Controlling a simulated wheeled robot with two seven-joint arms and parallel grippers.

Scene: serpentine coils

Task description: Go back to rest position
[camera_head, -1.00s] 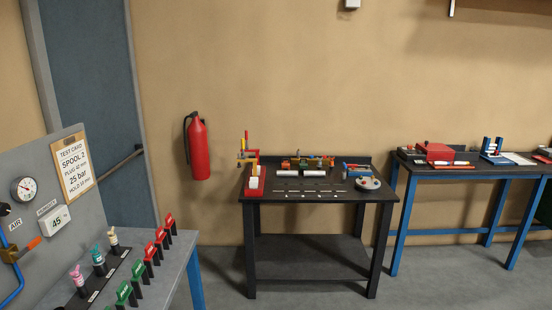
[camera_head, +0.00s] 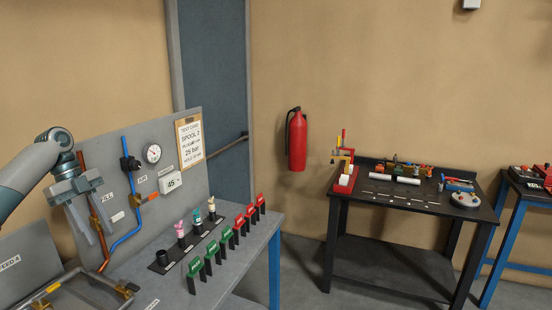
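My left gripper (camera_head: 99,234) is at the left edge of the head view, in front of the grey test panel (camera_head: 120,160). Its two fingers point down and stand apart, with nothing seen between them. It hangs above the near left part of the grey bench (camera_head: 205,262), close to the orange and blue pipes. Whether it touches anything there I cannot tell. My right gripper is out of view.
On the bench are green tags (camera_head: 195,267), red tags (camera_head: 250,214) and pink and teal plugs (camera_head: 180,229). A pipe assembly (camera_head: 123,290) lies below my gripper. A black table (camera_head: 395,212) stands right; floor is clear between.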

